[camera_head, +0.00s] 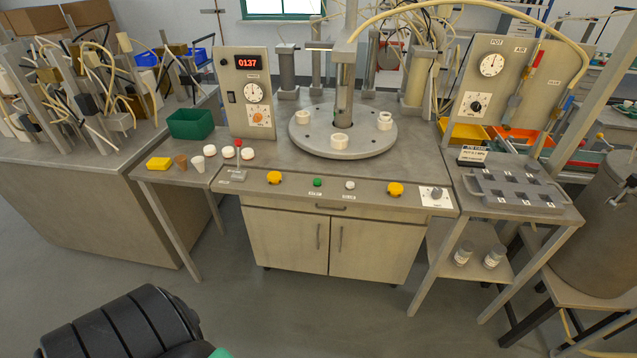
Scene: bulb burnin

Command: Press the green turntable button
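The green button (318,182) sits on the front panel of the workbench, left of its middle, with a small white label below it. A small white button (350,185) is just to its right. The round grey turntable (312,139) lies on the bench top behind the buttons and carries several white ring-shaped holders. A vertical grey column stands over the turntable's middle. Neither of my grippers shows in the head view, so nothing of mine is seen near the button.
Yellow buttons (274,178) (395,188) flank the green one. A gauge panel with a red display (249,62) stands at the bench's left. A grey tray (516,205) sits on the right side table. A black ribbed object (115,325) fills the lower left. Floor before the cabinet is clear.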

